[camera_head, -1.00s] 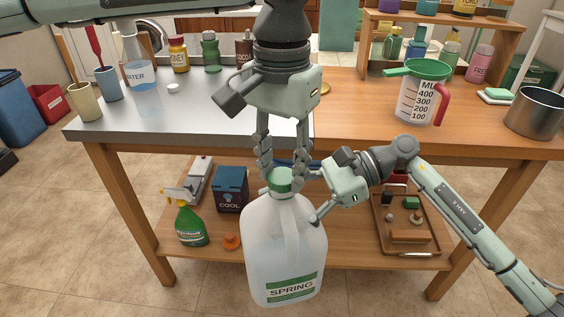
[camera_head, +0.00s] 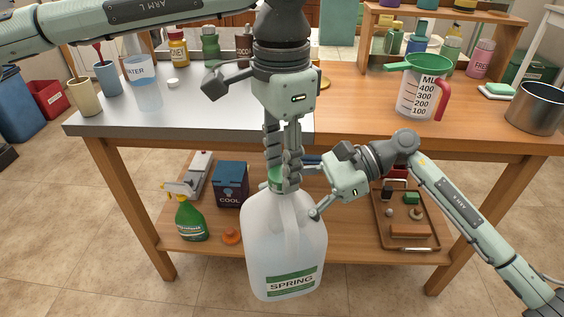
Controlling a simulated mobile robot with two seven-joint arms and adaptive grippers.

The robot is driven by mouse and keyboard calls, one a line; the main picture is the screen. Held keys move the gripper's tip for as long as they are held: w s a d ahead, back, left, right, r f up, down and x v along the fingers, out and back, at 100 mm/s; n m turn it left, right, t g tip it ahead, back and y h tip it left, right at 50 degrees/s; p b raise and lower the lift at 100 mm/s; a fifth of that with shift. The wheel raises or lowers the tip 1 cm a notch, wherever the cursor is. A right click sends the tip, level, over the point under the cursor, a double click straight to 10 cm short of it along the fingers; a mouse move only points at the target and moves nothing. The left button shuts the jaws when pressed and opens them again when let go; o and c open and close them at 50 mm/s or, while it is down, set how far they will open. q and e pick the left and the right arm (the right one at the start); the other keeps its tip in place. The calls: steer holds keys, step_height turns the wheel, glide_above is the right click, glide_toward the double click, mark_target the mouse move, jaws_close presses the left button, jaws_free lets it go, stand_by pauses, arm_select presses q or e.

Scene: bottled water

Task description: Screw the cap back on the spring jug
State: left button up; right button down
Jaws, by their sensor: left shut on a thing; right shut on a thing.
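The spring jug (camera_head: 285,245) is a translucent white jug with a green SPRING label, held upright in the air in front of the table. The green cap (camera_head: 276,175) sits at the top of its neck. My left gripper (camera_head: 283,185) comes down from above and is shut on the cap, its fingers hiding part of it. My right gripper (camera_head: 318,212) is shut on the jug at its upper right side, near the handle. Whether the cap's threads are engaged cannot be seen.
The table (camera_head: 350,110) behind holds a measuring jug (camera_head: 420,95) with a green funnel, a metal pot (camera_head: 537,108), a water flask (camera_head: 138,70) and a small white cap (camera_head: 173,83). The lower shelf holds a spray bottle (camera_head: 190,220), a blue COOL box (camera_head: 230,184) and a tray (camera_head: 402,240).

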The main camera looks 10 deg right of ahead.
arm_select(q)
steer(key=o, duration=0.7)
steer(key=shift+r, duration=0.15)
steer(key=shift+r, duration=2.15)
steer(key=shift+w, duration=0.1)
